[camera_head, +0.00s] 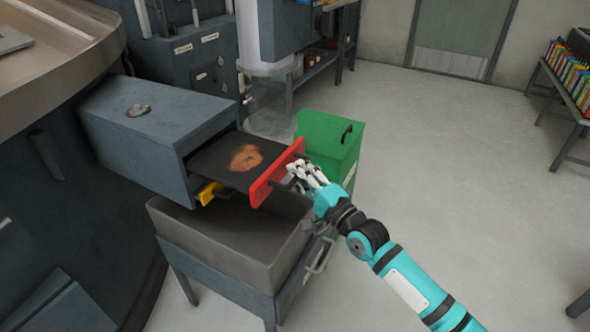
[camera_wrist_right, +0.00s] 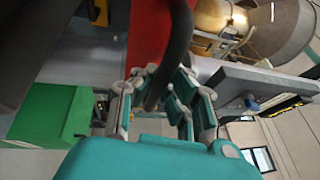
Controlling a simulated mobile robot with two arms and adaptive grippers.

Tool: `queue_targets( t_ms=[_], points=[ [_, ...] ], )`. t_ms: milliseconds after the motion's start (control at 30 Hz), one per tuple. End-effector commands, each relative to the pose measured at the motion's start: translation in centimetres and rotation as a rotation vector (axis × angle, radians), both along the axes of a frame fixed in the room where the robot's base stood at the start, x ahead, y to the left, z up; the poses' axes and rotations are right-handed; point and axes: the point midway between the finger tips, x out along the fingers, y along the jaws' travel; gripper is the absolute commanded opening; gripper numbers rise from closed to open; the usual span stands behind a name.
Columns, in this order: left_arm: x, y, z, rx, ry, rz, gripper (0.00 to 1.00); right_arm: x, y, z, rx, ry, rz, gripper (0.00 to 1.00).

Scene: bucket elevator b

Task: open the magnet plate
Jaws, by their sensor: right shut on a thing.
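The magnet plate (camera_head: 226,160) is a dark flat drawer with a rusty brown patch on top. It sticks partly out of a blue-grey housing (camera_head: 150,125) in the head view. Its red front (camera_head: 276,173) faces right and carries a dark handle, which also shows as a thick dark bar (camera_wrist_right: 178,50) in the right wrist view. My right gripper (camera_head: 306,174) is at the red front, its fingers shut around the handle; in the right wrist view the fingers (camera_wrist_right: 160,90) sit on both sides of the bar. My left gripper is not in view.
An open grey bin (camera_head: 225,235) on a stand lies below the plate. A yellow part (camera_head: 209,192) sits under the housing's edge. A green bin (camera_head: 330,148) stands close behind the red front.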

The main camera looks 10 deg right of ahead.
Motion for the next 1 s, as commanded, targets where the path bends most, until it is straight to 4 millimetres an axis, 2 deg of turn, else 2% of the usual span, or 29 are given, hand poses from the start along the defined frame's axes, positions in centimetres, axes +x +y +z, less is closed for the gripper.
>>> queue_targets(
  t_ms=[33,267,300,500,833,1000],
  points=[
    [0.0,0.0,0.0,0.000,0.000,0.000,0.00,-0.1,0.0,-0.5,-0.001,0.011,0.002,0.00],
    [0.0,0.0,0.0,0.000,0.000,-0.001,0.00,-0.1,0.0,-0.5,-0.002,0.012,0.002,0.00],
    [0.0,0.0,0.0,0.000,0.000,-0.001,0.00,-0.1,0.0,-0.5,-0.002,0.013,0.002,0.11],
    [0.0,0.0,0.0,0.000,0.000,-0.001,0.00,0.0,0.0,-0.4,-0.002,0.008,0.001,0.36],
    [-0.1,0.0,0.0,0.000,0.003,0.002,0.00,-0.4,-0.2,-0.3,-0.002,0.005,0.001,0.36],
    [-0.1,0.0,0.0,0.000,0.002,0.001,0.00,-2.5,-1.5,-0.8,-0.004,0.006,0.001,0.36]
  ],
)
